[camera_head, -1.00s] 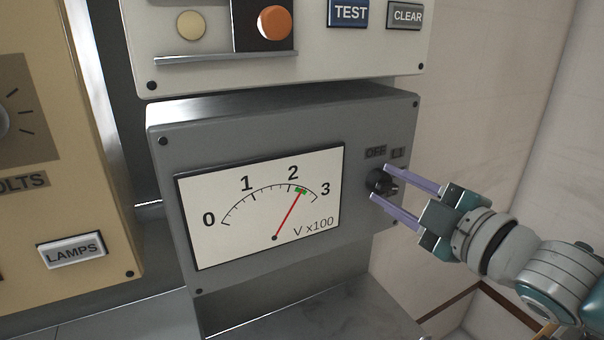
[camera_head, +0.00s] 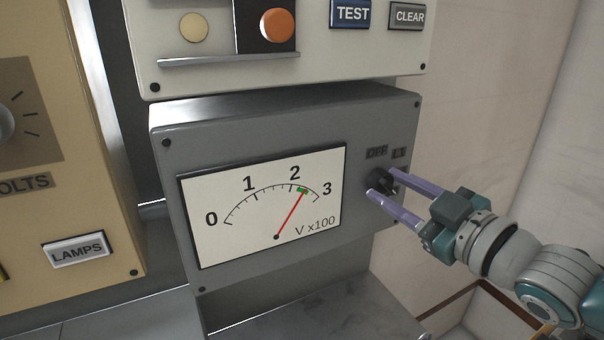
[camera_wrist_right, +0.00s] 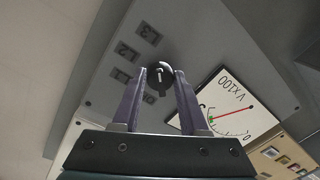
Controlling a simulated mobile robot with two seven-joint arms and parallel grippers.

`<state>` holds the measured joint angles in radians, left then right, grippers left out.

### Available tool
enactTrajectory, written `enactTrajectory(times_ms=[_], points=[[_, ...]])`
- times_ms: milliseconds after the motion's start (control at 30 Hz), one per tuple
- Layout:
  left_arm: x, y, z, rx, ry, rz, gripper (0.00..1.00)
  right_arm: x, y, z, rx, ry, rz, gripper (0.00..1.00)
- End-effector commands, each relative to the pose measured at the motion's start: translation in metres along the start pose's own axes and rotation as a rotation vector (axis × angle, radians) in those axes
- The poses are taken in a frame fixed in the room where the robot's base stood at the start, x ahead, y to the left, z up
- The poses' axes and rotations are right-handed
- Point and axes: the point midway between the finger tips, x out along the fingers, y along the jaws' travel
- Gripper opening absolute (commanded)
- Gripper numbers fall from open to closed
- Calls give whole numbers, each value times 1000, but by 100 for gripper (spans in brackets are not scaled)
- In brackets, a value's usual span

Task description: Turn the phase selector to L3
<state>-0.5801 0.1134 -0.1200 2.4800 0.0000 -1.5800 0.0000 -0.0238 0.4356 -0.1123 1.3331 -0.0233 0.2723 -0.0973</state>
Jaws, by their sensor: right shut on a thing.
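The phase selector (camera_head: 379,179) is a small black knob on the right side of the grey meter panel. My right gripper (camera_head: 379,181) is shut on it, one purple finger on each side. In the right wrist view the knob (camera_wrist_right: 159,70) shows between the fingertips (camera_wrist_right: 160,78). The L3 label (camera_wrist_right: 148,33), L2 label (camera_wrist_right: 128,52) and L1 label (camera_wrist_right: 121,74) stand around it, and the OFF label is partly hidden by a finger. Which label the knob points at is hard to tell. My left gripper is not in view.
The voltmeter (camera_head: 262,207) is left of the knob, its red needle at a green mark between 2 and 3. Above is a light panel with TEST (camera_head: 350,13) and CLEAR (camera_head: 407,16) buttons. A tan LAMPS panel (camera_head: 75,215) stands left. Open space lies right of the grey panel.

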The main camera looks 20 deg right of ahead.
Motion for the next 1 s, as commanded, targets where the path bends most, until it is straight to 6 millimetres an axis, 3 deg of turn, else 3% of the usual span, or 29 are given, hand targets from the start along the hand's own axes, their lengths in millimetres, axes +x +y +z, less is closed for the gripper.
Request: enactTrajectory(times_ms=[333,367,600,867,1000], points=[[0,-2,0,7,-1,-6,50,0,0,0,7,0,1,0],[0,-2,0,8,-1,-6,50,0,0,0,7,0,1,45],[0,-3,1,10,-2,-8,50,0,0,0,5,0,1,72],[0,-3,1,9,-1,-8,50,-1,0,0,4,0,0,73],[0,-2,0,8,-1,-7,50,-11,0,1,5,-2,0,73]])
